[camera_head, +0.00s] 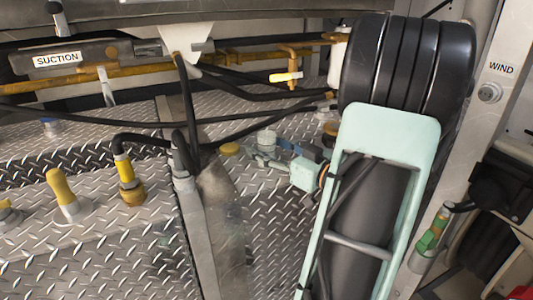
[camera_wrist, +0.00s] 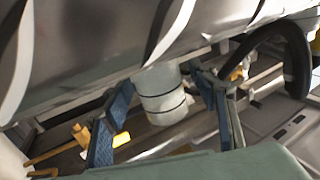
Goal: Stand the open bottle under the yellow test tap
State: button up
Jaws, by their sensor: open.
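A pale bottle (camera_head: 267,139) stands on the diamond-plate deck, small and partly hidden by my gripper in the head view. In the wrist view, which is upside down, the bottle (camera_wrist: 160,92) is a whitish cylinder with dark bands. My gripper (camera_head: 262,156) is open, its two blue-padded fingers (camera_wrist: 165,112) on either side of the bottle. A gap shows between the bottle and each finger. The yellow test tap (camera_head: 291,65) hangs from the pipe behind, above and slightly right of the bottle. It also shows in the wrist view (camera_wrist: 82,134). The bottle's mouth is not clear.
A yellow disc (camera_head: 229,149) lies on the deck left of the bottle. Black hoses (camera_head: 185,105) cross behind and left. A yellow-collared hose fitting (camera_head: 130,188) and a yellow knob (camera_head: 62,188) stand at the left. A grey post (camera_head: 215,220) rises in front.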

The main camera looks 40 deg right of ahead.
aim_at(274, 139)
jog(key=c, duration=1.2)
jog(key=shift+r, duration=0.1)
jog(key=shift+r, duration=0.25)
notch_tip(274, 139, up, 2)
jog(key=shift+r+p, duration=0.2)
jog(key=shift+p, duration=0.45)
jog(key=s+a+r+p, duration=0.3)
jog(key=s+r+p, duration=0.2)
jog(key=s+r, duration=0.5)
jog(key=s, duration=0.3)
jog(key=shift+s, duration=0.4)
